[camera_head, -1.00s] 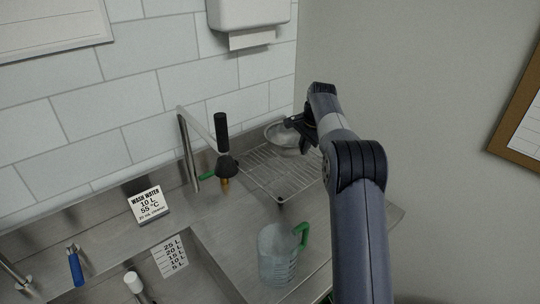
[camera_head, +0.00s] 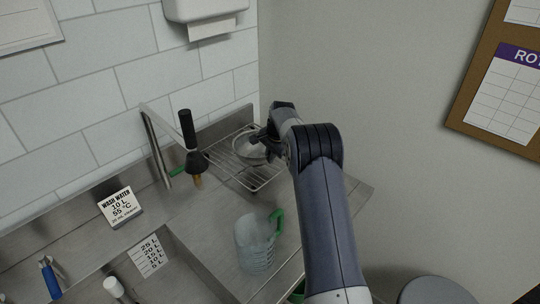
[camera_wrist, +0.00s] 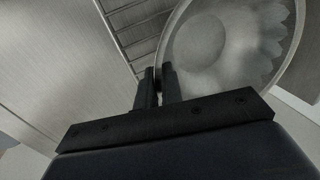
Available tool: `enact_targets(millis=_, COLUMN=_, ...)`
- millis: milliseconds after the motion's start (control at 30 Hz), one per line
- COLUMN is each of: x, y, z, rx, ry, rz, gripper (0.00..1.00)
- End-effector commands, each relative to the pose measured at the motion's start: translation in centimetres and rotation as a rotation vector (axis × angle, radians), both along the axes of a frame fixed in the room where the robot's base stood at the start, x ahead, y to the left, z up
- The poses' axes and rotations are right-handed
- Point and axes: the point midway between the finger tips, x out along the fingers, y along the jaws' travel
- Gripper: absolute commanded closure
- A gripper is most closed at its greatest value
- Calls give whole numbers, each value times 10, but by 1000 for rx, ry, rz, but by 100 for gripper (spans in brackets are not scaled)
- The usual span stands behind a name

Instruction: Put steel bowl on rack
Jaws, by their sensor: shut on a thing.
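The steel bowl (camera_head: 250,148) is at the back of the counter, over the right part of the wire rack (camera_head: 228,172). It looks upright, with its open side up. My gripper (camera_head: 264,138) is shut on the bowl's near rim. In the wrist view the bowl (camera_wrist: 205,40) fills the top right, with the fingers (camera_wrist: 158,82) pinching its rim and the rack bars (camera_wrist: 132,28) showing to its left. I cannot tell whether the bowl's base touches the rack. My arm hides part of the bowl's right side.
A clear measuring jug (camera_head: 255,243) with a green handle stands on the counter in front of the rack. A tap with a black handle (camera_head: 187,130) rises left of the rack. A wash water sign (camera_head: 120,207) and sink lie further left.

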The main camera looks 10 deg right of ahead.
Motion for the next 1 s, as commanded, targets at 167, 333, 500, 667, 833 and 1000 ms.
enact_targets(millis=167, x=0, y=0, z=-2, rx=0, ry=-1, rz=0, gripper=100)
enact_targets(millis=333, x=0, y=0, z=-3, rx=0, ry=0, rz=0, gripper=82)
enact_targets(millis=500, x=0, y=0, z=-2, rx=0, ry=0, rz=0, gripper=71)
enact_targets(millis=667, x=0, y=0, z=-2, rx=0, ry=0, rz=0, gripper=71)
enact_targets(millis=833, x=-1, y=-1, z=6, rx=-1, ry=-3, rz=0, gripper=71)
enact_targets(millis=1000, x=-8, y=-5, z=33, rx=-1, ry=-4, rz=-1, gripper=71)
